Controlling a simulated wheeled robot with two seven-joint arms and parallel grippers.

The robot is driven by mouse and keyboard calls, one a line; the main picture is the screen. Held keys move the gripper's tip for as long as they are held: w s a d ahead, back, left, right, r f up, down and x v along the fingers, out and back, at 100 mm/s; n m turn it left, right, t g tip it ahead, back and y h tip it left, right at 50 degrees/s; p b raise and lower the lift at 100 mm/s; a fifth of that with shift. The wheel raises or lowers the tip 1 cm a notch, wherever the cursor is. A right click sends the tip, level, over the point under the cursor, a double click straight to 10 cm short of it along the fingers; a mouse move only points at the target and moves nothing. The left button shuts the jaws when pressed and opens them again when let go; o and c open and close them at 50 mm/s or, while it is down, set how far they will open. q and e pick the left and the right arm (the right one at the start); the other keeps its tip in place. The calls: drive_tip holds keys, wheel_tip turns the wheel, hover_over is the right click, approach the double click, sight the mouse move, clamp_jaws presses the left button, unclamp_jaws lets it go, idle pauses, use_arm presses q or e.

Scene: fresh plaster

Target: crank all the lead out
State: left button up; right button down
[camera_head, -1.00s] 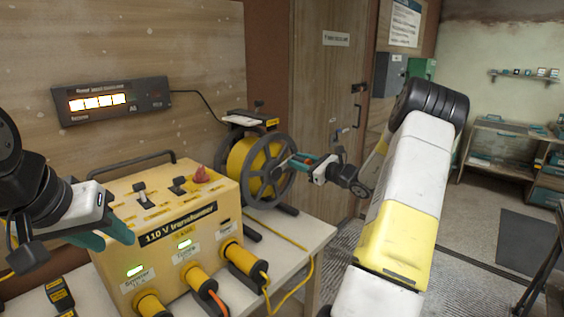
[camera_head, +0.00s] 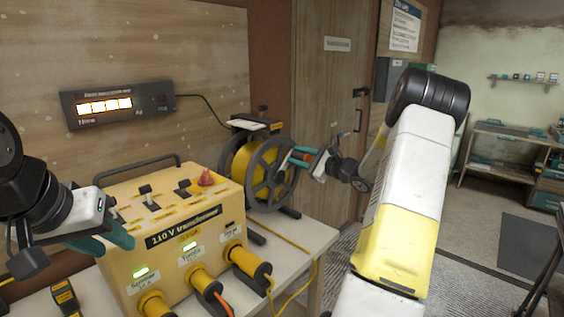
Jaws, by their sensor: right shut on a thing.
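The cable reel (camera_head: 262,198) stands at the back of the bench, with yellow lead (camera_head: 240,163) still wound on its drum between dark flanges. Yellow lead (camera_head: 286,238) also lies along the bench top in front of the reel. My left gripper (camera_head: 108,238), with teal fingers, is at the left side of the transformer box, away from the reel; its jaw gap is unclear.
The yellow 110 V transformer (camera_head: 180,220) has lit green labels, switches, a red knob and several plugs in front. A lit display (camera_head: 118,103) hangs on the wood panel. The bench (camera_head: 300,262) ends right of the reel; a door (camera_head: 335,95) stands behind.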

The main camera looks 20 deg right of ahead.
sight(276, 151)
drive_tip(key=a+r+n, duration=0.1)
drive_tip(key=n, duration=0.1)
drive_tip(key=s+a+n, duration=0.1)
drive_tip(key=shift+s+r+n, duration=0.15)
drive_tip(key=shift+r+n, duration=0.25)
drive_tip(key=a+n, duration=0.1)
drive_tip(key=s+n, duration=0.1)
drive_tip(key=shift+a+r+n, duration=0.3)
drive_tip(key=shift+a+r, duration=0.05)
drive_tip(key=shift+s+a+r+n, duration=0.15)
drive_tip(key=shift+s+a+n, duration=0.25)
drive_tip(key=shift+a+n, duration=0.45)
drive_tip(key=shift+s+a, duration=0.25)
drive_tip(key=shift+a, duration=0.1)
drive_tip(key=c, duration=1.2)
unclamp_jaws()
drive_tip(key=shift+o, duration=0.2)
drive_tip(key=shift+s, duration=0.1)
